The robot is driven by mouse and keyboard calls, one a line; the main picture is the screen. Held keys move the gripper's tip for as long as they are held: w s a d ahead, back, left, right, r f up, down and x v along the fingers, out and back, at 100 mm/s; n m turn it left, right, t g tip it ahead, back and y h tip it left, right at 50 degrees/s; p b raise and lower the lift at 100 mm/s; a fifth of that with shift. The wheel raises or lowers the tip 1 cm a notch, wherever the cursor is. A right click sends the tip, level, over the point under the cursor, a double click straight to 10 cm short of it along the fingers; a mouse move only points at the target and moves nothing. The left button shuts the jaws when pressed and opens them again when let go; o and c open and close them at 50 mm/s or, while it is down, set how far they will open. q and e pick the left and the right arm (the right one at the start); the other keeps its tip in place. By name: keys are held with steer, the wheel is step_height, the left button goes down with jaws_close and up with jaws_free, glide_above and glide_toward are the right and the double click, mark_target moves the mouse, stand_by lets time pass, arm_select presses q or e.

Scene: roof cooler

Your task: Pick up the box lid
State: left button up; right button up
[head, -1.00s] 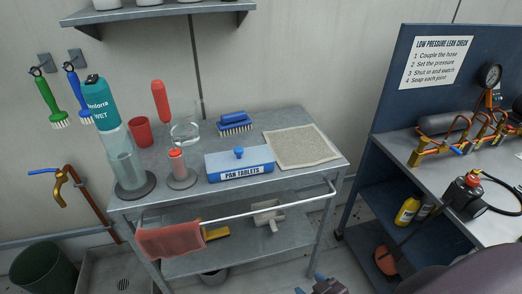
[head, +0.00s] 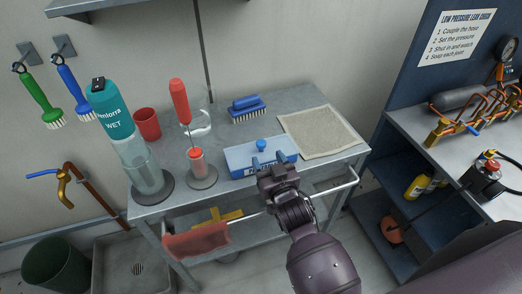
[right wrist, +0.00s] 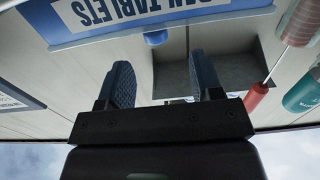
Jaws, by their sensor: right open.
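My right gripper (head: 268,161) is open and empty. It is in front of the box and covers part of its front label. In the right wrist view the picture is upside down. There the knob (right wrist: 155,38) appears between the open fingers (right wrist: 163,78) but farther off, apart from them. The box's label (right wrist: 110,10) shows along the top edge. My left gripper is not in view.
A grey cloth (head: 320,132) lies right of the box. A blue scrubbing brush (head: 248,107) is behind it. A red-handled tool in a holder (head: 198,165) and a teal bottle (head: 112,115) stand left. A rail (head: 335,187) runs along the trolley's front.

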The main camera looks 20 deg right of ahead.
mark_target(263, 147)
steer(key=shift+w+d+f, duration=0.15)
steer(key=shift+w, duration=2.6)
steer(key=shift+c, duration=0.4)
steer(key=c, duration=0.9)
